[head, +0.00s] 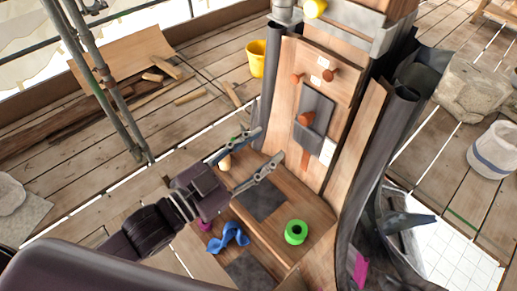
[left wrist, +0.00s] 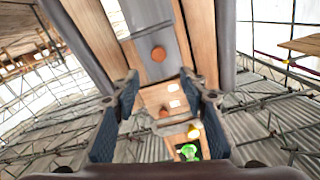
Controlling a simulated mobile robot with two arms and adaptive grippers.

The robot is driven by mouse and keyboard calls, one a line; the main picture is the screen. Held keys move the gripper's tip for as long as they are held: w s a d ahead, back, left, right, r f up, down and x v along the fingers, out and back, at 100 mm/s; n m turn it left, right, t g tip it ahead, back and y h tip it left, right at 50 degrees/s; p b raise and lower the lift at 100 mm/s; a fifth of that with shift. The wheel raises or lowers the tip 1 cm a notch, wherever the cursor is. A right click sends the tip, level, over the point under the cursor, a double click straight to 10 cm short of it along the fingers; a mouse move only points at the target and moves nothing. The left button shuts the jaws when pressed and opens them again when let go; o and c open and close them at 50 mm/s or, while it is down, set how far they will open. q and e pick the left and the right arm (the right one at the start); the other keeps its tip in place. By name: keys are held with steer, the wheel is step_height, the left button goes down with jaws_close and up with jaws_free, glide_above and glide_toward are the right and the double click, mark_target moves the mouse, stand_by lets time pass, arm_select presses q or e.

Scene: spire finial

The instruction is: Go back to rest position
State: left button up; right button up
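My left gripper (head: 267,144) reaches in from the lower left in the head view, above a wooden step in front of the spire's wooden panel (head: 284,108). Its two fingers are spread wide with nothing between them. In the left wrist view the open gripper (left wrist: 159,88) frames the wooden spire face, with round orange-brown knobs (left wrist: 158,54) seen beyond the fingers. The panel also bears orange-brown knobs (head: 328,75) in the head view, and a grey plate. My right gripper is not in view.
A green tape roll (head: 296,232) and a blue strap (head: 229,236) lie on the wooden step (head: 304,205). A yellow bucket (head: 257,58) stands behind and a white bucket (head: 494,150) at right. Scaffold poles (head: 105,80) rise at left. Dark rolled sheets (head: 392,125) flank the spire.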

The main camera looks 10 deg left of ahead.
arm_select(q)
steer(key=shift+s+a, duration=0.25)
steer(key=shift+s, duration=0.1)
steer(key=shift+f, duration=0.1)
stand_by(0.3)
